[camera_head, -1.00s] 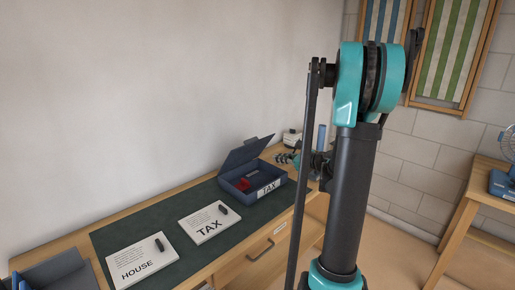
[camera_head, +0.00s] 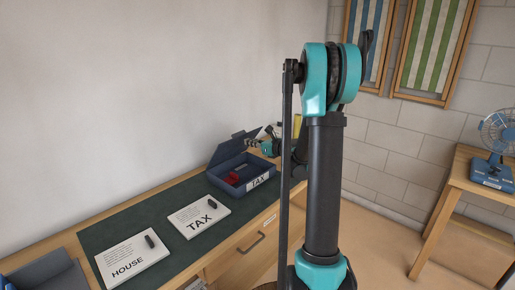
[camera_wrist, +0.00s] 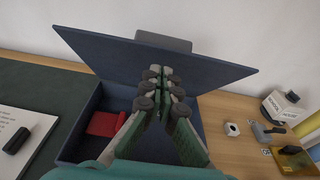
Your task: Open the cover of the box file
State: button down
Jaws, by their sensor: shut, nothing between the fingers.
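The blue box file (camera_head: 266,181), labelled TAX, stands on the desk with its cover (camera_head: 223,152) raised and tilted up at the back. In the wrist view, the cover (camera_wrist: 105,52) spans the upper middle and the box's wall (camera_wrist: 76,127) is below it. A red item (camera_wrist: 103,123) lies inside the box. My gripper (camera_wrist: 161,76) is shut and empty, its fingertips in front of the cover's face; I cannot tell whether they touch it. In the head view my gripper (camera_head: 254,144) is small, at the cover's right side, partly hidden by my arm.
White pads marked TAX (camera_head: 200,217) and HOUSE (camera_head: 132,258) lie on the dark green mat (camera_head: 95,229), each with a black marker. The wall is close behind.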

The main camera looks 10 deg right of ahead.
aim_at(243, 135)
jog(key=shift+w+a+r, duration=0.4)
jog(key=shift+w+r, duration=0.05)
jog(key=shift+w, duration=0.1)
jog(key=shift+w+a+r+g, duration=0.4)
jog(key=shift+w+a+r, duration=0.1)
jog(key=shift+r, duration=0.15)
jog(key=w+a+r+g+h, duration=0.3)
jog(key=w+a+r, duration=0.1)
jog(key=w, duration=0.4)
jog(key=shift+w+a+r+g, duration=0.2)
jog(key=shift+a+g, duration=0.1)
jog(key=shift+a, duration=0.6)
